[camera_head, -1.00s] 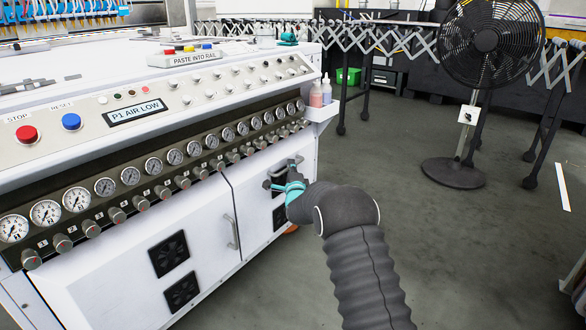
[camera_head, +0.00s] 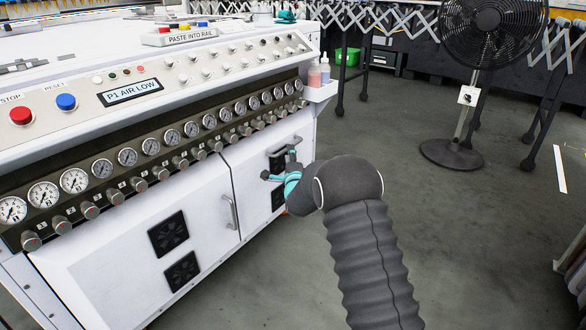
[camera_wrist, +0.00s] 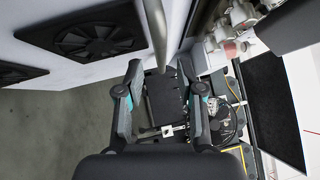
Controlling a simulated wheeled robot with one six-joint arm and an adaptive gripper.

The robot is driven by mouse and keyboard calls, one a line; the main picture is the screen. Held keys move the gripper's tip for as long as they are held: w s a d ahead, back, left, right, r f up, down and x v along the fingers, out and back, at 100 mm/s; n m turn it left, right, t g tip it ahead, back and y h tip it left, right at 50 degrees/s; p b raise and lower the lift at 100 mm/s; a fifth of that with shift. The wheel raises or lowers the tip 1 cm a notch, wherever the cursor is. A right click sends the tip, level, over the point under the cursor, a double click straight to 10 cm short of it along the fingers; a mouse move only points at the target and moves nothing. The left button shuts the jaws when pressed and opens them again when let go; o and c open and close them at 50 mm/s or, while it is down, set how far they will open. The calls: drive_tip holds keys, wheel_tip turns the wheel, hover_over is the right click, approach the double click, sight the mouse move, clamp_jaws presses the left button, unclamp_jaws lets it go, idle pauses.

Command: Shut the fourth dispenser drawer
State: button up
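No drawer can be made out as the fourth dispenser drawer in either view. The white machine (camera_head: 105,255) stands at the left, with gauges, knobs and cabinet doors on its front. My gripper (camera_head: 279,165) is in front of the right-hand part of that front, right of a vertical door handle (camera_head: 230,213). In the wrist view my gripper (camera_wrist: 160,66) has its two fingers apart, with nothing held between them. A grey bar-shaped handle (camera_wrist: 156,32) shows just beyond the fingertips. Whether the fingers touch anything cannot be told.
Bottles (camera_head: 314,76) stand on a small side shelf at the machine's right corner. A black pedestal fan (camera_head: 488,20) stands at the right, with expanding conveyors behind. The floor (camera_head: 440,225) between is clear. Dark vents (camera_wrist: 92,38) show in the wrist view.

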drive_tip(key=v, duration=0.7)
drive_tip(key=shift+s, duration=0.2)
